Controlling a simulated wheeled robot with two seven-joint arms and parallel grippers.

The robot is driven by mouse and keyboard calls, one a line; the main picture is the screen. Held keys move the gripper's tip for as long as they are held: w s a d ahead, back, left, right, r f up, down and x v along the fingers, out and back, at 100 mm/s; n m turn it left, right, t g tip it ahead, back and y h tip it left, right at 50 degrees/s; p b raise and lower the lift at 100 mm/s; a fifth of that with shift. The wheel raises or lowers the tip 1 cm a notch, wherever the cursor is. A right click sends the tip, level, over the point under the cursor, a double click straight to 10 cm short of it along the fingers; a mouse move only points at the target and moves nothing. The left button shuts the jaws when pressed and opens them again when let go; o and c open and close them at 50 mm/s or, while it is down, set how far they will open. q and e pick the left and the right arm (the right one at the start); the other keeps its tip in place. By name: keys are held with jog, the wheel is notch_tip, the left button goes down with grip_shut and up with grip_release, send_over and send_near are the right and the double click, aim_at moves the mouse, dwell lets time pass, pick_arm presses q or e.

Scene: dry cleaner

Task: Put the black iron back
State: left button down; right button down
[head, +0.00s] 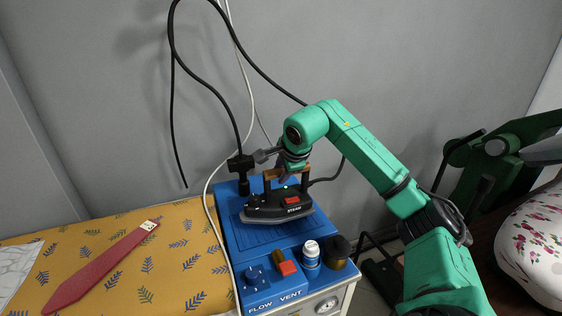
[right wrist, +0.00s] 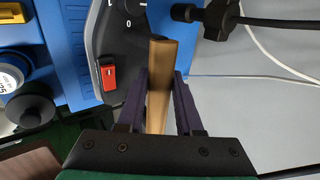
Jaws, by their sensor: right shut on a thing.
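The black iron (head: 278,207) is at the blue top (head: 236,223) of the steam unit in the head view, with a red switch and a wooden handle. My right gripper (head: 285,172) is above the iron, and its jaws are shut on the wooden handle. In the right wrist view the wooden handle (right wrist: 160,80) lies between the two dark fingers, and the iron's black body (right wrist: 115,30) with the red switch shows beside it. I cannot tell whether the sole touches the blue surface. My left gripper is not in view.
A black hose fitting (head: 241,165) rises behind the iron, with cables hanging. A yellow patterned board (head: 130,265) with a red tie (head: 100,268) lies left. A floral cloth (head: 535,245) is right.

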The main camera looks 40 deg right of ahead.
aim_at(281, 199)
jog(key=shift+f, duration=1.3)
jog(key=c, duration=0.9)
grip_release()
jog(key=shift+s+f, duration=0.1)
jog(key=shift+f, duration=0.25)
jog(key=o, duration=0.3)
jog(key=shift+a, duration=0.1)
jog(key=shift+o, duration=0.2)
jog(key=shift+s+r, duration=0.15)
jog(key=shift+r, duration=0.1)
jog(key=v, duration=1.1)
jog(key=shift+s+a+r+b, duration=0.15)
jog(key=shift+s+r+b, duration=0.15)
jog(key=shift+b, duration=0.1)
